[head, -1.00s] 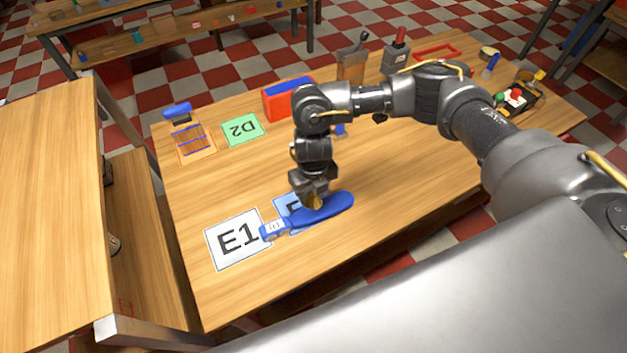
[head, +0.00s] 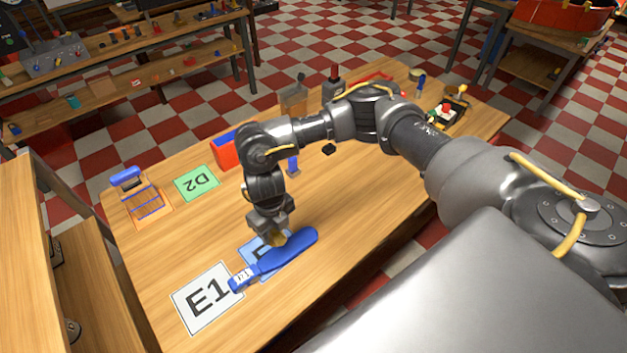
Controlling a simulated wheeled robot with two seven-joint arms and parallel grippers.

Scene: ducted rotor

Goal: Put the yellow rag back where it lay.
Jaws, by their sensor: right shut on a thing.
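My right gripper (head: 276,238) points down over the blue card (head: 254,246) and the long blue part lying across it. It is shut on a small bunched yellow thing, which looks like the yellow rag (head: 278,239); the fingers hide most of it. The rag is just above or touching the long blue part (head: 292,254); I cannot tell which. That part has a white tag at its left end, which reaches the white E1 card (head: 205,303). My left gripper is out of view.
Table to the right of the blue part is clear.

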